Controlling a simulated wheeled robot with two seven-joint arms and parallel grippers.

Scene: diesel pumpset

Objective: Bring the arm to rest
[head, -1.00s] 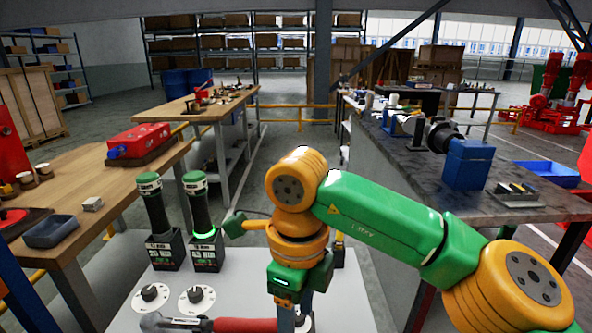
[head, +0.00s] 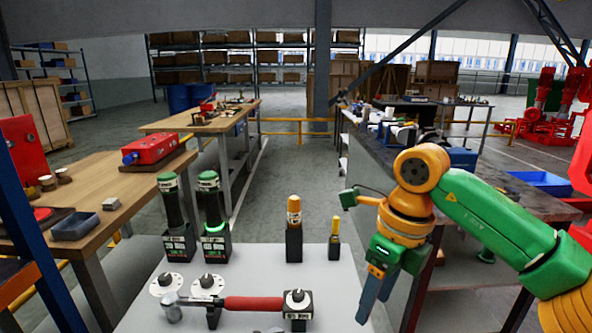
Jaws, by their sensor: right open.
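My right arm, green and yellow, comes in from the right. Its gripper (head: 368,298) points down by the right edge of the white tabletop (head: 265,272), open, with nothing seen between its fingers. The fingers overlap in this view, and I cannot tell their exact height over the top. It is apart from the yellow-topped tool (head: 294,212) and the smaller yellow-topped tool (head: 335,226), which stand upright in black holders to its left. My left gripper is not in view.
Two black tools with green caps (head: 168,205) (head: 211,203) stand in holders on the white top. A red-handled tool (head: 262,303) lies at the front among white dials (head: 166,284). A grey bench (head: 375,150) is behind my right arm. A wooden bench (head: 95,190) is at left.

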